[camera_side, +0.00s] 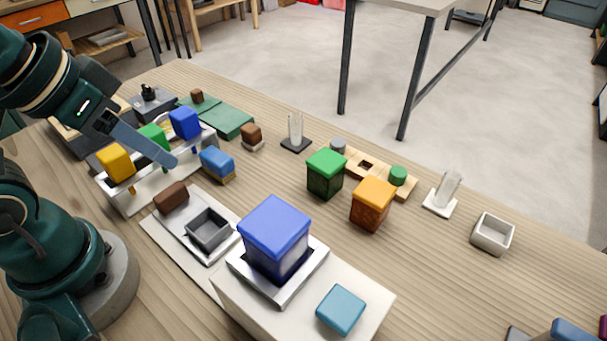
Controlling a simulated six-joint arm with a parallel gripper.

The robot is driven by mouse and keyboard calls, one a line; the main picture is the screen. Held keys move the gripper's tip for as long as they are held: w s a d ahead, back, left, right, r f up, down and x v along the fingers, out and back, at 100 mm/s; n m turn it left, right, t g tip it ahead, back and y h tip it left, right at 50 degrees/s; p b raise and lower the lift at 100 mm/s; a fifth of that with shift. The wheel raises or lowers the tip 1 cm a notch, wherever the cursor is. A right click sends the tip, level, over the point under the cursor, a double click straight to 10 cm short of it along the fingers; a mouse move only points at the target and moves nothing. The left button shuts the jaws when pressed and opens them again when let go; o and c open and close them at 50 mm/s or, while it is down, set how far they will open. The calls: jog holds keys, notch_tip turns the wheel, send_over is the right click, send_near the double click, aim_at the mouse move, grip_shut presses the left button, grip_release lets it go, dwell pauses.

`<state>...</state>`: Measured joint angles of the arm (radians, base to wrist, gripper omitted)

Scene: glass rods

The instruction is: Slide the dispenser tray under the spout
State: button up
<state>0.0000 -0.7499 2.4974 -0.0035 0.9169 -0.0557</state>
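A light grey tray (183,225) lies on a flat pale track (163,241) left of centre. It carries a dark square cup (194,234), and a brown block (171,197) sits at its far end. The dispenser looks to be the white box (245,302) with a large blue hopper (274,226) and a teal pad (341,309) on top. The cup is left of the hopper; I cannot make out a spout. My gripper (168,158) is above the rack at the upper left, apart from the tray. One finger shows clearly, so its opening is unclear.
A white rack (125,203) with yellow, green and blue knobs stands under my gripper. A blue-topped block (217,163) is right of it. Green (326,174) and orange (371,203) boxes, glass rods in stands (442,205) and a pale open box (492,234) stand farther right.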

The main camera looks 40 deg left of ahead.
jog(key=shift+d+r+n, duration=0.1)
jog(key=shift+r+n, duration=0.2)
jog(key=shift+n, duration=0.4)
grip_shut()
jog(key=w+a+f+n+g+h, duration=0.1)
jog(key=a+n, duration=0.3)
jog(key=n, duration=0.1)
jog(key=w+a+f+n+g+h, duration=0.1)
jog(key=a+n+g, duration=0.1)
jog(key=a+n, duration=0.2)
jog(key=w+a+f+n+g, duration=0.1)
jog(key=a+n+g, duration=0.1)
jog(key=a+n, duration=0.2)
jog(key=shift+f+n+h, duration=0.1)
jog(key=shift+n+h, duration=0.3)
jog(key=shift+n, duration=1)
jog(key=shift+a+f, duration=0.15)
jog(key=shift+a, duration=0.05)
jog(key=shift+s+f, duration=0.1)
jog(key=shift+f, duration=0.1)
jog(key=x, duration=0.9)
jog(key=shift+s+d+f, duration=0.1)
jog(key=shift+s+f, duration=0.05)
jog(key=shift+f, duration=0.1)
jog(key=shift+d, duration=0.15)
